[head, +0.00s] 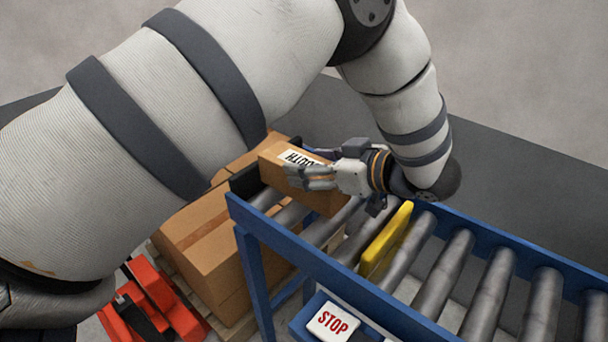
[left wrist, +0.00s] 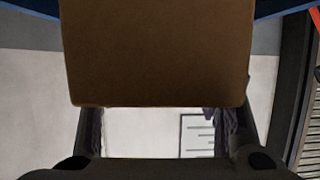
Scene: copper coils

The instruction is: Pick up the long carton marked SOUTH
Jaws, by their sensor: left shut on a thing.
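The long carton marked SOUTH (head: 273,172) is brown with a white label; only the last letters of the label show in the head view. It sits at the left end of the roller conveyor, by a dark end stop. My left gripper (head: 308,178) is shut on the carton, with its fingers across it. In the left wrist view the carton (left wrist: 160,50) fills the upper middle, between the two fingers. Whether the carton touches the rollers cannot be told. My right gripper is in neither view.
The blue-framed conveyor (head: 335,268) runs to the right, its rollers bare there. A yellow plate (head: 385,241) stands across the rollers right of the carton. A STOP sign (head: 333,321) is at the front. Stacked cartons (head: 205,245) and a red pallet jack (head: 152,290) are left.

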